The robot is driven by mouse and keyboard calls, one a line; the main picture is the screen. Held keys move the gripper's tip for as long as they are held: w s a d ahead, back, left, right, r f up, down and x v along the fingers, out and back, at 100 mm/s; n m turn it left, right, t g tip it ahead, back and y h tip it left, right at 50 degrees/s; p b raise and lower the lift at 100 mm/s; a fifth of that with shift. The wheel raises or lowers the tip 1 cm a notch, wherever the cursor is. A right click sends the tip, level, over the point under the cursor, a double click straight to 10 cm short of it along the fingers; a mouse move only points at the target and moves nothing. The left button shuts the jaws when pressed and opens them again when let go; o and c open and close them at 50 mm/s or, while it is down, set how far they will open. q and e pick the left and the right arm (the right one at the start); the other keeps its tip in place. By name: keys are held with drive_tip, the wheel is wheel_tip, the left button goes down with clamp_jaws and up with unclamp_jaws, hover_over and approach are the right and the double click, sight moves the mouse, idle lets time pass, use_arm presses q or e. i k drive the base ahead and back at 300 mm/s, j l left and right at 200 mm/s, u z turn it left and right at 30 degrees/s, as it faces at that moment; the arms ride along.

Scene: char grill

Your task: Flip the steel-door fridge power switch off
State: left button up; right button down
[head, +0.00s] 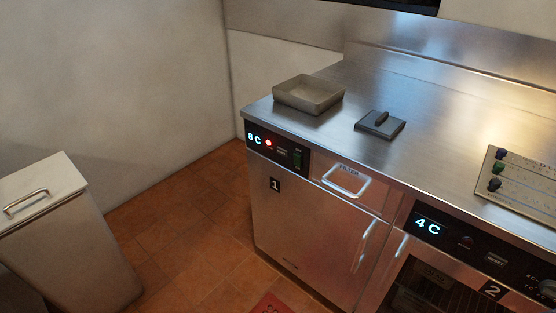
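The steel-door fridge (305,235) stands under the counter in the middle of the head view, marked with a "1" plate. Its black control panel (272,146) at the upper left shows "8C" in blue digits and a lit red light (268,143). The power switch (297,157) is a small dark green rocker at the panel's right end; its position is too small to tell. Neither of my grippers is in view.
A second fridge with a dark glass door (430,290) and a "4C" panel stands at the right. On the steel counter (420,90) are a shallow pan (308,94), a flat grey block with a handle (380,124) and a knob panel (515,178). A lidded bin (60,245) stands left; tiled floor (185,220) lies between.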

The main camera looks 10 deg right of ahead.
sight(297, 158)
drive_tip(key=i+j, duration=0.2)
drive_tip(key=j, duration=0.15)
drive_tip(key=i+j+z, duration=0.1)
drive_tip(key=j, duration=0.25)
drive_tip(key=i+j, duration=0.2)
drive_tip(key=j, duration=0.2)
drive_tip(key=i+j+z, duration=0.1)
drive_tip(key=j, duration=0.25)
drive_tip(key=i, duration=0.1)
